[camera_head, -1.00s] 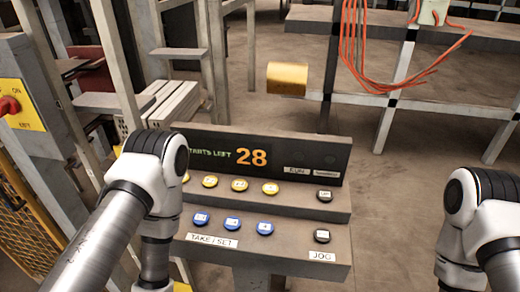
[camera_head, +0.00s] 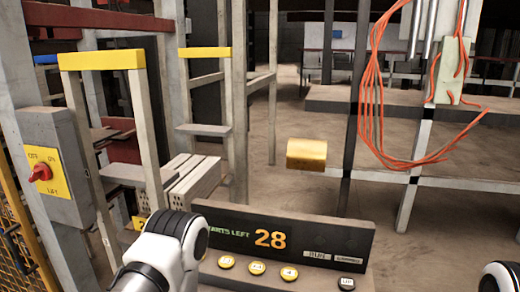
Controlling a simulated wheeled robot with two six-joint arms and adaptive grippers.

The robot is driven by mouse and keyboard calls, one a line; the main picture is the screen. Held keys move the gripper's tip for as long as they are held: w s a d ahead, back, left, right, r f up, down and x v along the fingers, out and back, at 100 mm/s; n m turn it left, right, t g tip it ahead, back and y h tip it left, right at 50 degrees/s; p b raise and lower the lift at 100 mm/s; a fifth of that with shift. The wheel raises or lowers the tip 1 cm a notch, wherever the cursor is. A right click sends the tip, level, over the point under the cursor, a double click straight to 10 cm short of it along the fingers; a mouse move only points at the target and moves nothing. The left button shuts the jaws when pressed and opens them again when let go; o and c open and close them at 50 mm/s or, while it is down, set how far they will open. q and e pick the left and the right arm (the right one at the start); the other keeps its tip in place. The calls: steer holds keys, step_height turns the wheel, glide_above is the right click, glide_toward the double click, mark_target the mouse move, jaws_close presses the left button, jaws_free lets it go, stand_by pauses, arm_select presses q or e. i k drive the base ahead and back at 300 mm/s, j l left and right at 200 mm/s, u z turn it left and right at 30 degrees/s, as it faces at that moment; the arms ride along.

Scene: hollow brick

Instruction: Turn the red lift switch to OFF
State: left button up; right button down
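The red lift switch (camera_head: 40,173) is a rotary knob on a yellow plate (camera_head: 50,172) lettered OFF, ON and LIFT. The plate is on a grey box (camera_head: 61,150) fixed to a post at the left. The knob's handle lies roughly sideways, its narrow end towards the left; I cannot tell its exact setting. My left arm shows at the bottom, right of the switch box and well apart from it. A small part of my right arm shows at the bottom right corner. Both grippers are outside the view.
A control console (camera_head: 300,235) reading 28, with yellow buttons, stands at bottom centre. A yellow-topped frame (camera_head: 102,60) and a stack of grey hollow bricks (camera_head: 190,182) are right of the switch. Orange cables (camera_head: 375,100) hang at the right. Yellow mesh (camera_head: 15,245) is at lower left.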

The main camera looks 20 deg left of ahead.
mark_target(41, 171)
steer(key=u, duration=1.6)
